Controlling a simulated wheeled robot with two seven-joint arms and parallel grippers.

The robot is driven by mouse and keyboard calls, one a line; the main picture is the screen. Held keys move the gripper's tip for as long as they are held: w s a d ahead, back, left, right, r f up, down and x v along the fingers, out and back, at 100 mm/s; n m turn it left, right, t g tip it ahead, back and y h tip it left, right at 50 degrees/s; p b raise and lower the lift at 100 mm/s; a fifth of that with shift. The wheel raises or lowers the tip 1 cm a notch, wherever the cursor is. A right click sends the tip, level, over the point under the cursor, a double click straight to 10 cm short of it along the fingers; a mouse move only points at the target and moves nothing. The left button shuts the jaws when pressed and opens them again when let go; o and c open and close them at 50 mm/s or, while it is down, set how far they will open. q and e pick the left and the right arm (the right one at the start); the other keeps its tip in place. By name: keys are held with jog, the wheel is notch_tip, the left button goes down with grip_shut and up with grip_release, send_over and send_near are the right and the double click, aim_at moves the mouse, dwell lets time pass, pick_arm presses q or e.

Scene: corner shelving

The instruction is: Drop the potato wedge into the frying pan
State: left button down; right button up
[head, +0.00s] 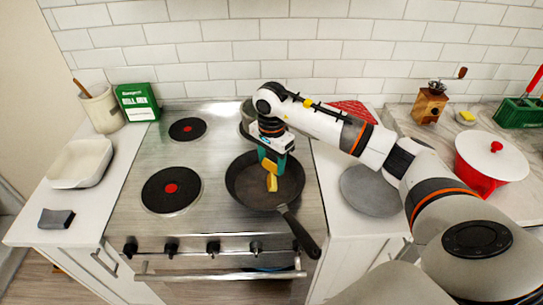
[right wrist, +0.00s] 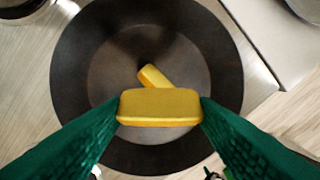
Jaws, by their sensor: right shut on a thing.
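My right gripper (head: 271,164) is above the dark frying pan (head: 243,187) on the stove's front right burner. In the right wrist view its green fingers (right wrist: 160,108) are shut on a yellow potato wedge (right wrist: 159,106), one at each end. The wedge is over the pan (right wrist: 90,75), and it appears to be held above the pan floor. A second yellow piece (right wrist: 153,76) lies in the pan, partly hidden behind the held wedge. It also shows in the head view (head: 272,184). My left gripper is not in view.
The pan handle (head: 301,234) points toward the stove's front right. A grey round plate (head: 370,190) and a red pot with a white lid (head: 490,158) are to the right. A white baking dish (head: 78,163) and a green box (head: 138,101) stand left. The left burners (head: 171,189) are bare.

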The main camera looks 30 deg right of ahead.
aim_at(271, 163)
jog(key=o, duration=1)
jog(key=shift+o, duration=0.2)
jog(key=shift+r, duration=0.1)
notch_tip(271, 163, up, 12)
jog(key=b, duration=0.2)
